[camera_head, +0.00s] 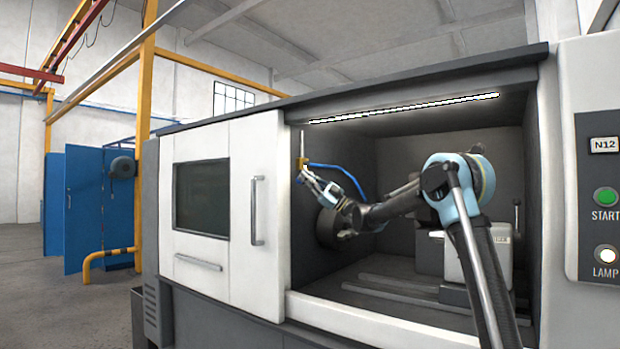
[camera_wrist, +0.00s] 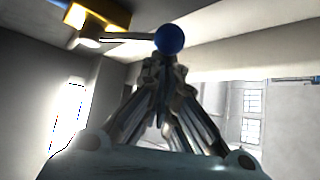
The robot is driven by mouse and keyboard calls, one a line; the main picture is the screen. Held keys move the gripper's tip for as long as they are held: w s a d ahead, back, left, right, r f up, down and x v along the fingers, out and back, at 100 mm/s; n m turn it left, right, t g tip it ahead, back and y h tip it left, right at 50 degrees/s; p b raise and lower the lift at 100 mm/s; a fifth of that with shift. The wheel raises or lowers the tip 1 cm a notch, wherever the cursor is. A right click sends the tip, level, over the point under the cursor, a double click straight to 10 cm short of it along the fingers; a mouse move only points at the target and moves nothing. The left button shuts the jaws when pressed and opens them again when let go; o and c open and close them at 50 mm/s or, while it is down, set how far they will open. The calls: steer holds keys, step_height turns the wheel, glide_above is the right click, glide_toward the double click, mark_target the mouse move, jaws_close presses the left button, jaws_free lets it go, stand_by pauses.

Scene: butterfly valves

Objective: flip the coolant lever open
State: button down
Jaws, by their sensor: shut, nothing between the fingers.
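The coolant valve has a yellow brass body (camera_wrist: 100,14) at the top left of the wrist view. Its thin metal lever (camera_wrist: 125,40) runs right from the body and ends in a round blue knob (camera_wrist: 169,39). In the head view the brass valve (camera_head: 303,162) is small, at the upper left of the machine opening. My gripper (camera_wrist: 164,62) is shut and empty, its fingertips right at the blue knob in the wrist view. I cannot tell whether they touch it. In the head view my gripper (camera_head: 305,174) is just below the valve, and the knob cannot be made out.
A blue hose (camera_head: 338,170) curves right from near the valve. The dark chuck (camera_head: 328,228) is below my arm. A white-and-grey unit (camera_head: 480,255) stands at the right inside the machine. The white sliding door (camera_head: 258,270) borders the opening on the left.

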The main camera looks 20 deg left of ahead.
steer(key=shift+w+d+f+n+g+h, duration=0.35)
steer(key=shift+w+n+g+h, duration=0.45)
steer(key=shift+n, duration=0.5)
steer(key=shift+w+d+f+n+g+h, duration=0.1)
steer(key=shift+w+f+n+g+h, duration=0.4)
steer(key=shift+n+h, duration=0.65)
steer(key=shift+w+d+f+n+g+h, duration=0.3)
steer(key=shift+w+n+g+h, duration=0.4)
steer(key=shift+n, duration=0.75)
steer(key=shift+w, duration=0.15)
steer(key=d+f, duration=0.1)
steer(key=d, duration=0.8)
steer(key=shift+w+d+f, duration=0.2)
steer(key=shift+w+f, duration=0.05)
